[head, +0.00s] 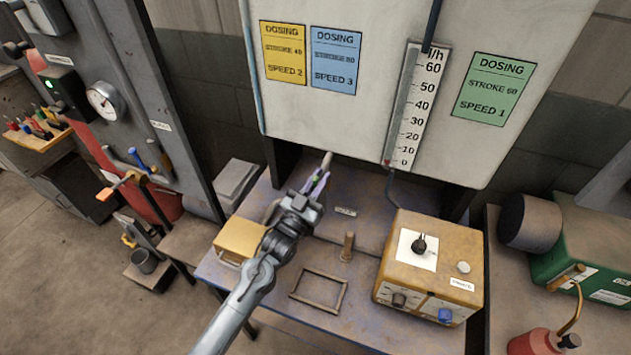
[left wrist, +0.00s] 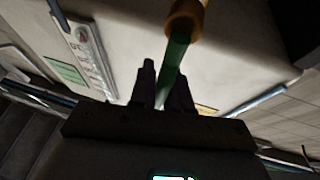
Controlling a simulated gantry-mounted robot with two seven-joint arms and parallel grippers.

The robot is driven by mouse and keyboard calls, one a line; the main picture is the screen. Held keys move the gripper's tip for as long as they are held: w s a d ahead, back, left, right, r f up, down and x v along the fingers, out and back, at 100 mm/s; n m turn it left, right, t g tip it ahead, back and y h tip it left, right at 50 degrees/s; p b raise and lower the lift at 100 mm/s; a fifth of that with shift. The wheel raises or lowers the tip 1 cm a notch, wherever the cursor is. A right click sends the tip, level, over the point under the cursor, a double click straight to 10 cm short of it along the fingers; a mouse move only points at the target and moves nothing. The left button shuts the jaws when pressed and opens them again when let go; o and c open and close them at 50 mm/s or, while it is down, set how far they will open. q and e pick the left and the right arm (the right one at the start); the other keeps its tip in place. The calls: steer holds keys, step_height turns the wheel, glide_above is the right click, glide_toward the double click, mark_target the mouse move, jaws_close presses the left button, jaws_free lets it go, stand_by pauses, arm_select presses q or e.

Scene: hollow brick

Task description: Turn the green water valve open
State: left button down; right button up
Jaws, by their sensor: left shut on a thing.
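My left gripper (head: 317,182) reaches up from the lower left to just below the white panel in the head view. In the left wrist view, its two dark fingers (left wrist: 163,85) are shut on the green valve handle (left wrist: 174,62), which passes between them. The handle's upper end meets a brass-coloured fitting (left wrist: 186,18) on a pipe. In the head view the valve is mostly hidden by the gripper; a pale pipe end (head: 327,158) shows just beyond the fingertips. My right gripper is not in view.
The white panel (head: 380,125) carries dosing cards and a flow scale (head: 418,105). A grey cabinet with a gauge (head: 104,101) stands left.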

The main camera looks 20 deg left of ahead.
arm_select(q)
steer(key=shift+a+n, duration=0.1)
steer(key=shift+n, duration=0.2)
steer(key=c, duration=1.2)
jaws_free()
steer(key=shift+o, duration=0.2)
steer(key=v, duration=1)
steer(key=shift+s+f, duration=0.25)
steer(key=shift+s, duration=0.1)
steer(key=shift+a, duration=0.1)
